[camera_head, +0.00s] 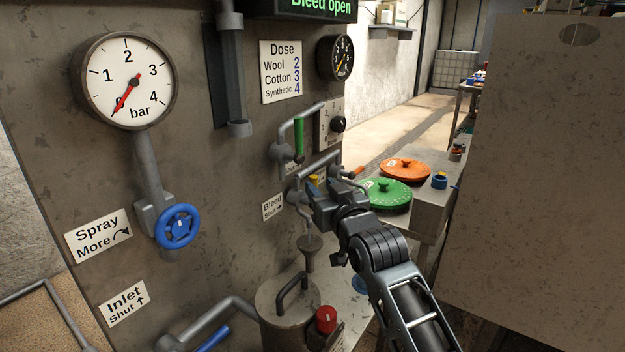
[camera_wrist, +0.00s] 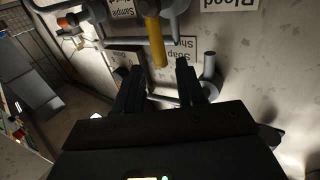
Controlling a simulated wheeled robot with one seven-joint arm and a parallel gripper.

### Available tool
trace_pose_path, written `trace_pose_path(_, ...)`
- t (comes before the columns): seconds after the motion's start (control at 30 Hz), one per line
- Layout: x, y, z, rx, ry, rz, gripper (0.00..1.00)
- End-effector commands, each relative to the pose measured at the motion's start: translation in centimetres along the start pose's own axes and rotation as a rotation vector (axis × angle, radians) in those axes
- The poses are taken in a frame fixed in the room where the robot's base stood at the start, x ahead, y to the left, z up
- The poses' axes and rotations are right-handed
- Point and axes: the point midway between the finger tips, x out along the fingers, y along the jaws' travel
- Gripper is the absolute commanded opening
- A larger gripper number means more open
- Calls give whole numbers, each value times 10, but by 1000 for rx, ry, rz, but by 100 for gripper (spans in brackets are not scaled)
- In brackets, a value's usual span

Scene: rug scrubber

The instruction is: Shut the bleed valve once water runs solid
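The display (camera_head: 318,6) at the top of the head view reads "Bleed open". The Bleed sign (camera_head: 272,207) on the panel has a "Shut" arrow pointing right. My gripper (camera_head: 318,190) is at the pipework just right of this sign. In the wrist view, which is upside down, my gripper (camera_wrist: 160,78) is open, with its two dark fingers apart. A yellow lever (camera_wrist: 153,40) reaches down toward the gap between the fingertips; contact is not clear. A funnel (camera_head: 308,250) sits below the pipework. I cannot make out any running water.
A green lever (camera_head: 299,138) stands above my gripper. A large gauge (camera_head: 127,80) and blue handwheel (camera_head: 177,227) are at left. A canister (camera_head: 285,305) and red knob (camera_head: 326,320) are below. Green (camera_head: 388,194) and orange (camera_head: 403,168) discs lie on a bench at right.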

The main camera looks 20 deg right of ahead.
Motion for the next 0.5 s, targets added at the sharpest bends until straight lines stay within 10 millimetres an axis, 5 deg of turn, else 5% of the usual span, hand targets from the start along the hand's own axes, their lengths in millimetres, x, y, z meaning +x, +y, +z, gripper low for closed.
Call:
trace_pose_path(0.2, 34, 0, -1, -1, 0, -1, 39)
trace_pose_path(0.5, 52, 0, 0, 1, 0, -1, 39)
